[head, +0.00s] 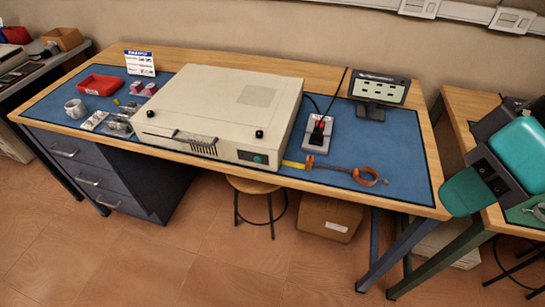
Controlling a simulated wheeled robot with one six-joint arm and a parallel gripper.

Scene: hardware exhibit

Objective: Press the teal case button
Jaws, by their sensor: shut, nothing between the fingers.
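A large cream case (225,105) lies flat on the blue mat of the workbench. A small round teal button (258,158) sits on a dark panel at the right end of its front face. The button faces the front edge of the bench and nothing covers it. Part of my arm (490,170) shows at the right edge, apart from the case. My gripper's fingers do not show.
A strap with an orange ring (370,177) lies right of the case. A socket box (319,133) with a plug and cable and a small display (380,88) stand behind it. A stool (255,187) is underneath.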

